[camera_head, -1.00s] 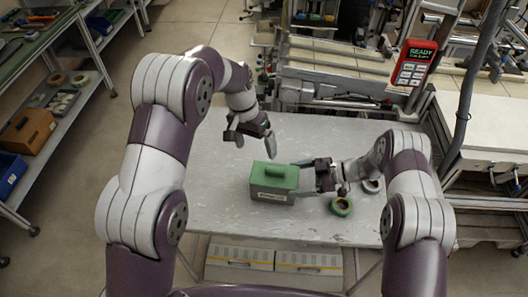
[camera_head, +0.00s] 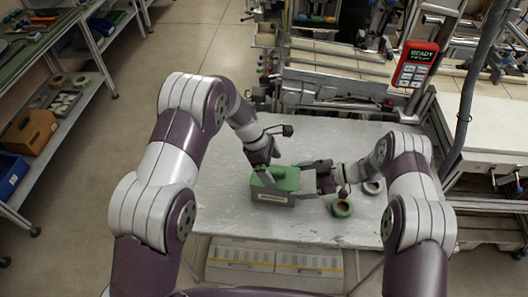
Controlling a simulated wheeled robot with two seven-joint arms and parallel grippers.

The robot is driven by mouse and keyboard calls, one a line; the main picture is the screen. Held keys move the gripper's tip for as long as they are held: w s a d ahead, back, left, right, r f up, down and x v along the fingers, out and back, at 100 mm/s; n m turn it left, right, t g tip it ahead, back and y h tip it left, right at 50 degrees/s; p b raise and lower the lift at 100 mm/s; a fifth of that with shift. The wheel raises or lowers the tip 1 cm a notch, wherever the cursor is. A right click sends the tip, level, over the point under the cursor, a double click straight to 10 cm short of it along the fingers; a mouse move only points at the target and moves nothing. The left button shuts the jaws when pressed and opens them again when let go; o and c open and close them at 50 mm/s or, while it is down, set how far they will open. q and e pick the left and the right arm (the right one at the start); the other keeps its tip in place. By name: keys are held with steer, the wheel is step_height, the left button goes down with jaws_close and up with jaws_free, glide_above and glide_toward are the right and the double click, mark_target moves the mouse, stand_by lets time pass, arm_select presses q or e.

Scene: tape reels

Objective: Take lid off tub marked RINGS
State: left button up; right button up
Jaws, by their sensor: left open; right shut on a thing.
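The tub (camera_head: 272,198) is a grey box with a pale label on its front, too small to read. It stands on the grey table and carries a green lid (camera_head: 288,183) with a raised handle. My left gripper (camera_head: 267,177) is open over the lid, its fingers pointing down at the handle, which they partly hide. I cannot tell whether they touch it. My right gripper (camera_head: 306,180) comes from the right and is shut on the tub's right end.
Another reel (camera_head: 372,187) lies further right. The table (camera_head: 225,215) is clear to the left and front.

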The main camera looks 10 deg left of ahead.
mark_target(275, 170)
arm_select(q)
steer(key=shift+x, duration=1.8)
steer(key=c, duration=0.8)
steer(key=shift+r, duration=0.1)
steer(key=shift+r, duration=0.3)
steer(key=shift+c, duration=0.5)
arm_select(e)
steer(key=shift+f, duration=0.1)
arm_select(q)
steer(key=shift+r, duration=0.5)
steer(key=c, duration=0.6)
steer(key=shift+w+r, duration=0.1)
steer(key=shift+r, duration=0.3)
arm_select(e)
steer(key=shift+f, duration=0.1)
